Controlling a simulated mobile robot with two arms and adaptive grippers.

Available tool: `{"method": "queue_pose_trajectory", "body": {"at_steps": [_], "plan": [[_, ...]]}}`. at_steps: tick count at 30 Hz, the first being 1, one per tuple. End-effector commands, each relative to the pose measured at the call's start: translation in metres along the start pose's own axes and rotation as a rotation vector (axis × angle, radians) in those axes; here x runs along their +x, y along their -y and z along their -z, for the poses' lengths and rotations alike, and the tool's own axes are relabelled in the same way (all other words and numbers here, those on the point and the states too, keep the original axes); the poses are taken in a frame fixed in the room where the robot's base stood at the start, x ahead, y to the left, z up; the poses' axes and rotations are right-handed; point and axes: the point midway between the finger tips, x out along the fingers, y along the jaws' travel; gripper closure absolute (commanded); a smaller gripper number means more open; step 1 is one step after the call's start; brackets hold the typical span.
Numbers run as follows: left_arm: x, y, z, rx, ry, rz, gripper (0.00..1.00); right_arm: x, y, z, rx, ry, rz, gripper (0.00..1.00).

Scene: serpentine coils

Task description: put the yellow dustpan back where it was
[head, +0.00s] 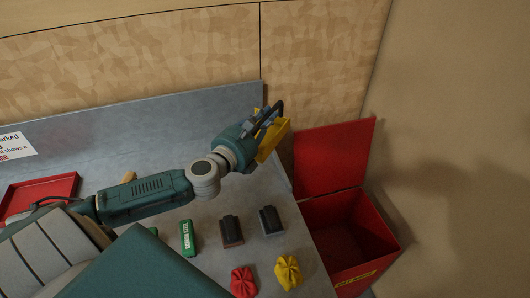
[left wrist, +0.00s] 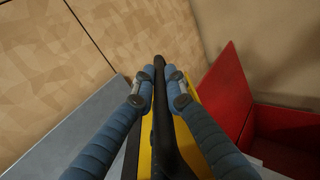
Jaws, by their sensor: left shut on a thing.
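The yellow dustpan (head: 273,142) is held up in my left gripper (head: 266,120), near the right end of the grey bench's back edge. In the left wrist view, the two blue fingers of my left gripper (left wrist: 160,88) are shut on its black handle (left wrist: 163,125). Part of the yellow dustpan (left wrist: 145,150) shows behind the fingers and handle, and the rest is hidden. My right gripper is in neither view.
A red bin (head: 392,233) with its lid (head: 335,155) raised stands right of the grey bench (head: 90,150). On the bench are a red tray (head: 65,184), a green box (head: 187,238), two dark blocks (head: 231,230) (head: 271,220), a red cloth (head: 243,282) and a yellow cloth (head: 288,272).

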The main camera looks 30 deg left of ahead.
Motion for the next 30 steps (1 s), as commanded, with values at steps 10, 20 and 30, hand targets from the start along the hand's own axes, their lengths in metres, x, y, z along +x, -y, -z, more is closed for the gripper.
{"method": "queue_pose_trajectory", "body": {"at_steps": [10,20,30], "plan": [[0.004,-0.008,0.076,0.000,0.002,0.000,1.00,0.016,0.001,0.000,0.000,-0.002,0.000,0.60],[0.005,-0.013,0.114,0.001,0.002,-0.002,1.00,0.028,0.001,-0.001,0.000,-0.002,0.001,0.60],[0.006,-0.013,0.124,0.001,0.003,0.000,1.00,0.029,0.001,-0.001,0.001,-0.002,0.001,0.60]]}}
